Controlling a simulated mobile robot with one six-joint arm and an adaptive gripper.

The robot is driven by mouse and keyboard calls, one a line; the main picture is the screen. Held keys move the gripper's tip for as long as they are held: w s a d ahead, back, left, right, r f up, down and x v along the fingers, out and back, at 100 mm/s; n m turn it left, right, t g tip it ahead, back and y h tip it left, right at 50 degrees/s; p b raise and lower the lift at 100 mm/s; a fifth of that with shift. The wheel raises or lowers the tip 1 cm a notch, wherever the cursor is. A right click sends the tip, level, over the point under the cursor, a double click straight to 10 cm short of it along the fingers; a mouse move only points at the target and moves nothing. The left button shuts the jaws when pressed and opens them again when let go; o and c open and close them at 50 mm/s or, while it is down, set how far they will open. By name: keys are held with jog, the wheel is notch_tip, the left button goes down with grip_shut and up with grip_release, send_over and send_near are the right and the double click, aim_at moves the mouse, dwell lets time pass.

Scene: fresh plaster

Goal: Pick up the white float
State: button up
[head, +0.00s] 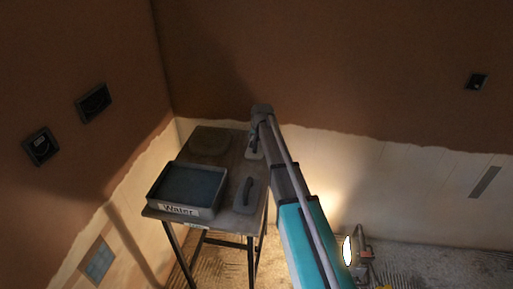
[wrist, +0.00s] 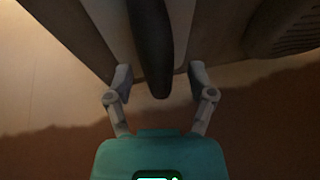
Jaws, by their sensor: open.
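The white float lies on the table by its far right edge in the head view (head: 251,154), partly hidden by my arm. In the wrist view its pale plate (wrist: 113,25) fills the top middle, with its dark handle (wrist: 152,40) pointing down the picture. My gripper (wrist: 160,80) is open, one finger on each side of the handle's near end. I see gaps beside the handle, and nothing is gripped. I cannot tell how deep the fingers reach. In the head view my arm hides most of the gripper.
A grey float with a dark handle (head: 246,196) lies nearer on the table (head: 232,219). A tray labelled Water (head: 184,210) stands at the front left. A flat, dark, rounded thing (head: 209,141) lies at the back left. Plastered walls stand close behind and left.

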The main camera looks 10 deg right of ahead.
dwell(0.4)
grip_shut()
